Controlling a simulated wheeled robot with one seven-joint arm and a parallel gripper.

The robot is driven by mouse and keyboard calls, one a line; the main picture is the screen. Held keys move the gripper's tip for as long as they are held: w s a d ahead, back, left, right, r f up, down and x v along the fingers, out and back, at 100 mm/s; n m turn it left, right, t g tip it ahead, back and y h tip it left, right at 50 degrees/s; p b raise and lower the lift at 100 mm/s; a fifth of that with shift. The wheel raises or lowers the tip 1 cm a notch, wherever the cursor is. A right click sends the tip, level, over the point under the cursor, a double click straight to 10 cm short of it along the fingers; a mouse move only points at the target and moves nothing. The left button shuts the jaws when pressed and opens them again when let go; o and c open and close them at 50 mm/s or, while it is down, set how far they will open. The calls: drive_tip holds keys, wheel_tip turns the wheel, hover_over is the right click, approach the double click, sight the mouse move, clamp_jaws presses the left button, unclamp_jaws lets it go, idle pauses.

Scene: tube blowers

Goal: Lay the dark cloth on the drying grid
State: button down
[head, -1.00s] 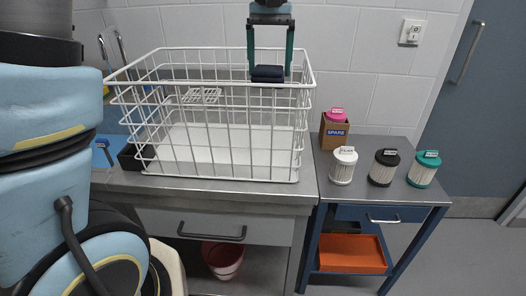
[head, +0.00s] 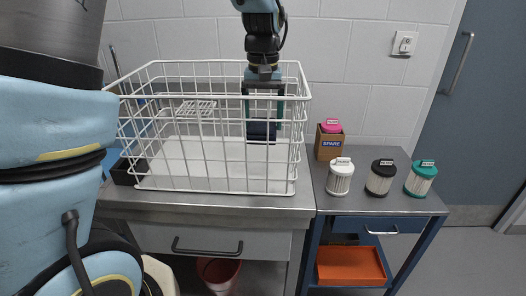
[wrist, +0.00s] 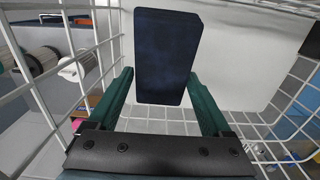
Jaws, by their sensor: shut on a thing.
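The dark navy cloth (head: 262,131), a folded block, is held between the fingers of my gripper (head: 263,118). It hangs inside the white wire basket (head: 296,150), near its right side and above its white floor. In the wrist view the cloth (wrist: 167,55) sits between the two green fingers of my gripper (wrist: 162,78). A small white wire grid (head: 195,109), which looks like the drying grid, shows through the basket wires, left of the cloth. Whether it is inside or behind the basket is hard to tell. The cloth is apart from it in the picture.
The basket's wire walls stand around my gripper. Right of it, a side table holds a white filter (head: 340,176), a black-topped filter (head: 381,177), a green-topped filter (head: 420,178) and a SPARE box (head: 329,147). A dark tray (head: 126,172) sits at the basket's left.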

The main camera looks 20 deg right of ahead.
wheel_tip(320, 180, down, 6)
drive_tip(key=shift+r+p, duration=0.1)
drive_tip(key=shift+p, duration=0.25)
drive_tip(key=shift+s+a+f+p, duration=0.1)
drive_tip(key=shift+f+p, duration=0.45)
drive_tip(key=shift+f, duration=1.45)
unclamp_jaws()
